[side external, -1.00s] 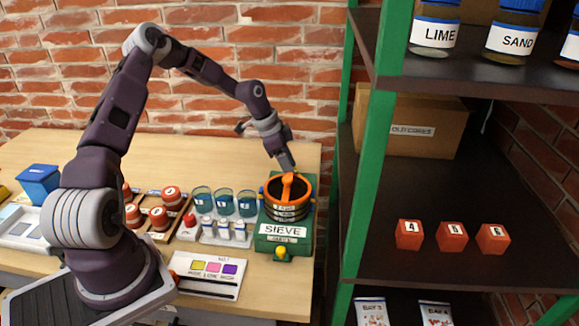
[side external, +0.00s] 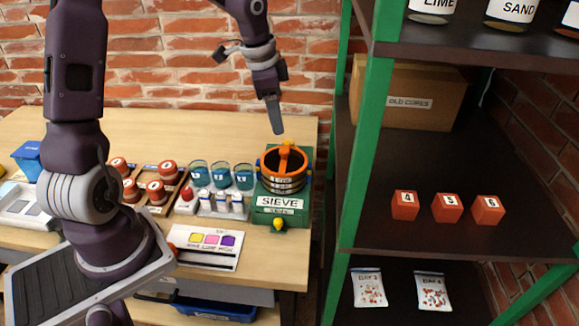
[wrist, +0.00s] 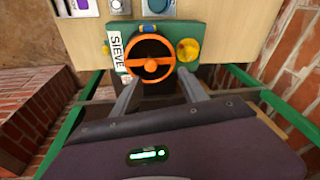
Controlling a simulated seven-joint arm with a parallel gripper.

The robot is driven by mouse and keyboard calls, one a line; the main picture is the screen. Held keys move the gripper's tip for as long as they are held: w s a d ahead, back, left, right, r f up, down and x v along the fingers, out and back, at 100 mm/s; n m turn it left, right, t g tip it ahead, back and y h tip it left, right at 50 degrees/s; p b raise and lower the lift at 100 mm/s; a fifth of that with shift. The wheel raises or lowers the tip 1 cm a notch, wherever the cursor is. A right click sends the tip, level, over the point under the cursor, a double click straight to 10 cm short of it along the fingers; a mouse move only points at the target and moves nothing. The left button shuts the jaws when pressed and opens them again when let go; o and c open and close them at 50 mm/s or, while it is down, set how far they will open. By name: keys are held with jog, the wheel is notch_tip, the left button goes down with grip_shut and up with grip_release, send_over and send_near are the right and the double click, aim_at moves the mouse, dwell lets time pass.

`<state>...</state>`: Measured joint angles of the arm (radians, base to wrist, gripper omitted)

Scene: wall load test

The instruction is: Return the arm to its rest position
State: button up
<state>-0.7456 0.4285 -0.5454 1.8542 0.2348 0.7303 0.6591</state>
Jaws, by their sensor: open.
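My gripper (side external: 275,125) hangs in the air above the back of the sieve machine, pointing down. In the wrist view its two fingers (wrist: 160,88) are spread apart with nothing between them. The sieve (side external: 284,172), an orange-rimmed dark drum with an orange crossbar, sits on a green base (side external: 272,219) labelled SIEVE at the right end of the bench. In the wrist view the orange ring (wrist: 151,58) lies beyond the fingertips, and the gripper appears clear of it.
A green-posted shelf (side external: 357,210) rises close on the right, holding red numbered blocks (side external: 447,208) and a cardboard box (side external: 410,95). A brick wall (side external: 180,55) stands behind the bench.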

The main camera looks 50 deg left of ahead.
jog(key=s+d+r+n+t, duration=0.1)
jog(key=s+d+r+n, duration=0.2)
jog(key=s, duration=0.9)
jog(key=s+d+r+n+t, duration=0.2)
jog(key=s+d+r, duration=0.4)
jog(key=s+d, duration=0.3)
jog(key=s+n, duration=0.1)
jog(key=s, duration=0.2)
jog(key=shift+s+r, duration=0.2)
jog(key=shift+r, duration=0.15)
